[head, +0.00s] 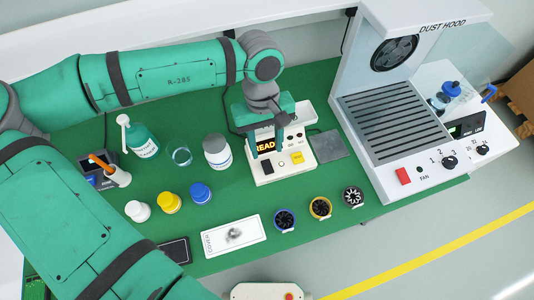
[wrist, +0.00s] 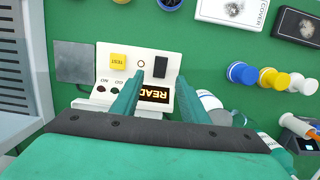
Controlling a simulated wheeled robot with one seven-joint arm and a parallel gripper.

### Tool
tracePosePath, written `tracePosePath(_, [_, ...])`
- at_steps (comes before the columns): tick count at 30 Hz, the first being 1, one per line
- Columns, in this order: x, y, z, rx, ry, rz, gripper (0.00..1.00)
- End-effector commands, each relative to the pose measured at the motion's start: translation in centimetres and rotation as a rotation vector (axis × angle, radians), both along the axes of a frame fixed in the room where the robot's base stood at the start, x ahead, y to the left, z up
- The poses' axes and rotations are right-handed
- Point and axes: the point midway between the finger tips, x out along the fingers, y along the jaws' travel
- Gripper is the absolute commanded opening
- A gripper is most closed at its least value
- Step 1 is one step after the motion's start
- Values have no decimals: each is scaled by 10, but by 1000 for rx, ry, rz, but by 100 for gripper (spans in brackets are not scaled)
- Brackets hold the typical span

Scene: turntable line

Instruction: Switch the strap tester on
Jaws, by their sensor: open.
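The strap tester (head: 298,170) is a white box on the green bench. It has an amber-lit display (wrist: 156,94) whose visible letters are "READ", the rest being covered. A black rocker switch (head: 268,167) sits at its front left, with a small round lamp or hole beside it and a yellow TEST button (head: 297,157). In the wrist view the black switch (wrist: 160,67) lies just beyond and between the fingertips. My gripper (head: 268,150) is open and empty above the tester, its green fingers (wrist: 158,82) on either side of the display. Any contact cannot be told.
A grey plate (head: 328,144) lies right of the tester. A COVER card (head: 233,237) and several ringed parts lie in front.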

Motion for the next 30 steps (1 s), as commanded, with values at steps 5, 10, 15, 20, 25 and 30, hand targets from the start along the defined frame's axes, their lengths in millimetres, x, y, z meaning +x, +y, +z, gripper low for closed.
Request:
tracePosePath(5, [4, 2, 23, 0, -1, 1, 41])
tracePosePath(10, [5, 2, 32, 0, 0, 0, 41])
tracePosePath(15, [5, 2, 33, 0, 0, 1, 41])
tracePosePath(20, [5, 4, 33, 1, 0, 4, 41])
tracePosePath(25, [5, 3, 33, 0, 0, 2, 41])
tracePosePath(30, [5, 1, 33, 1, 0, -2, 41])
